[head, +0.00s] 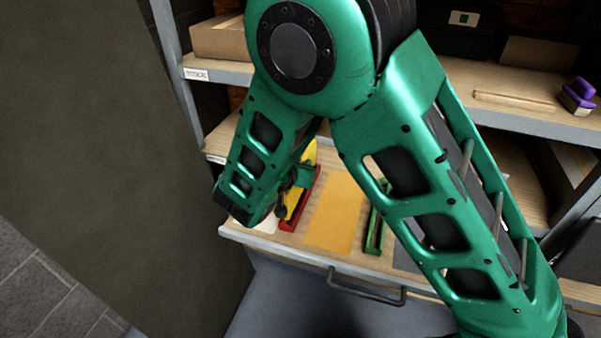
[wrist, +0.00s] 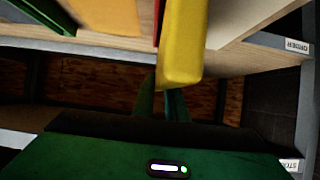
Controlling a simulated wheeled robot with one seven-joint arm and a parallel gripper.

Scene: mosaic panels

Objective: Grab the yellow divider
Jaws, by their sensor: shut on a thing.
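The yellow divider (head: 294,202) is a long, flat-sided piece at the red holder (head: 313,190) in the open drawer. In the wrist view the yellow divider (wrist: 184,45) is large and close, with its end at the fingers. My gripper (head: 290,184) is shut on the yellow divider, and my green arm hides part of it in the head view. The dark green fingers (wrist: 160,104) show below the divider's end in the wrist view. I cannot tell whether the divider is clear of the red holder.
An orange-yellow panel (head: 336,213) lies in the drawer right of the red holder, then a green holder (head: 375,238). The drawer handle (head: 366,292) sticks out in front. Shelves stand behind, with a purple object (head: 578,97) on the right. A dark wall (head: 110,130) is on the left.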

